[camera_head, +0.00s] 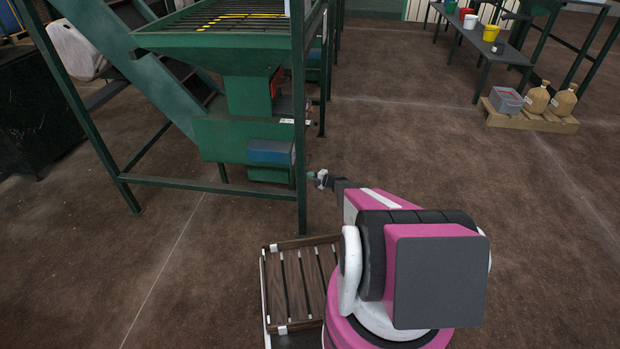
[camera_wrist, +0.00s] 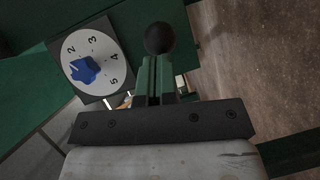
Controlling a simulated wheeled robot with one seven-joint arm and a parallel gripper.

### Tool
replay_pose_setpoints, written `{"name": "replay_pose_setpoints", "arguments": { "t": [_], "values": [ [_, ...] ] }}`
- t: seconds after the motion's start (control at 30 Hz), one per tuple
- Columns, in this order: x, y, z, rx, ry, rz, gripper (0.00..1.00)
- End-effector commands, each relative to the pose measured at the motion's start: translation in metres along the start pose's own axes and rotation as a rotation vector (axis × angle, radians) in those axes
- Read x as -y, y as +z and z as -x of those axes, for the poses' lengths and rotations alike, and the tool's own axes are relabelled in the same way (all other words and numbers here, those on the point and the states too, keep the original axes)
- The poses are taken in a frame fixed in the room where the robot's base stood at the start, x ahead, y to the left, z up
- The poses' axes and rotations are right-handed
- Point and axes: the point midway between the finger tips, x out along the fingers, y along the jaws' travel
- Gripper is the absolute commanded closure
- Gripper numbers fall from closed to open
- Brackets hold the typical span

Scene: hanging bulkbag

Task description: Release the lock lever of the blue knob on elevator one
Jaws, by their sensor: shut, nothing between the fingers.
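In the wrist view, the blue knob (camera_wrist: 86,71) sits at the centre of a pale round dial (camera_wrist: 104,69) marked with numbers, on a dark square plate at the upper left. A black ball (camera_wrist: 158,38), which looks like the end of the lock lever, shows just beyond my fingertips; its stem is hidden. My gripper (camera_wrist: 154,66) is shut and empty, to the right of the dial. Whether the fingertips touch the ball I cannot tell. In the head view my gripper (camera_head: 318,178) is beside the front leg of the green elevator machine (camera_head: 225,138); the knob is not visible there.
A green frame leg (camera_head: 301,150) stands close to my gripper. A slatted wooden platform (camera_head: 299,283) is beside my base. A table (camera_head: 480,40) with buckets and a pallet (camera_head: 530,120) with jugs stand at the upper right. The floor on the right is clear.

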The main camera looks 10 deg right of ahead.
Motion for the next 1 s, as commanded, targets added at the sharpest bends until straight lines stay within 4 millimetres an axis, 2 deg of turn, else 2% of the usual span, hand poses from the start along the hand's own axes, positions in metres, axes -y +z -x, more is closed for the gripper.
{"name": "replay_pose_setpoints", "arguments": {
  "t": [0.1, 0.37, 1.0],
  "values": [
    [-0.001, 0.014, -0.004, -0.092, -0.012, 0.015, 1.00],
    [-0.004, 0.030, -0.011, -0.301, -0.041, 0.043, 1.00],
    [-0.009, 0.043, -0.021, -0.294, -0.040, 0.040, 1.00]
  ]
}}
